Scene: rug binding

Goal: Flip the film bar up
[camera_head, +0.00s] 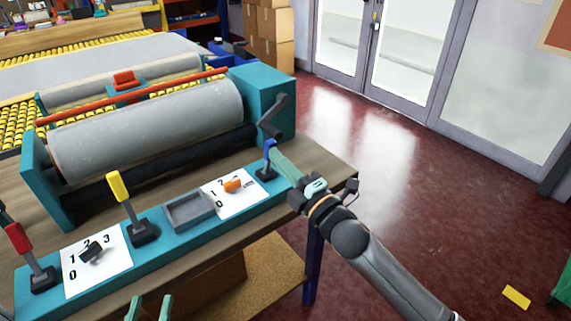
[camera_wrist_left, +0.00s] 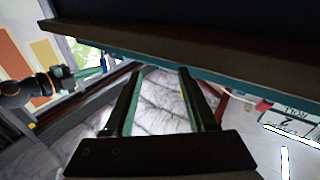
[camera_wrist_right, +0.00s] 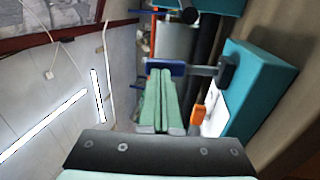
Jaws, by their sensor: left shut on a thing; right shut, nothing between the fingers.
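A long orange-red bar (camera_head: 128,97), which looks like the film bar, runs above the big grey roller (camera_head: 150,125). My right gripper (camera_head: 273,154) is shut and empty at the blue-handled lever (camera_head: 269,143) on the right end of the teal console. In the right wrist view its fingertips meet the blue handle (camera_wrist_right: 152,68); whether they press on it cannot be told. My left gripper (camera_head: 149,299) is low in front of the console. Its fingers stand apart below the console edge in the left wrist view (camera_wrist_left: 158,70), with nothing visible between them.
The teal console (camera_head: 188,228) also carries a yellow lever (camera_head: 119,187), a red lever (camera_head: 17,238), a grey tray (camera_head: 190,210) and two numbered dials. A black crank (camera_head: 276,112) stands out at the machine's right end. Open red floor lies to the right.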

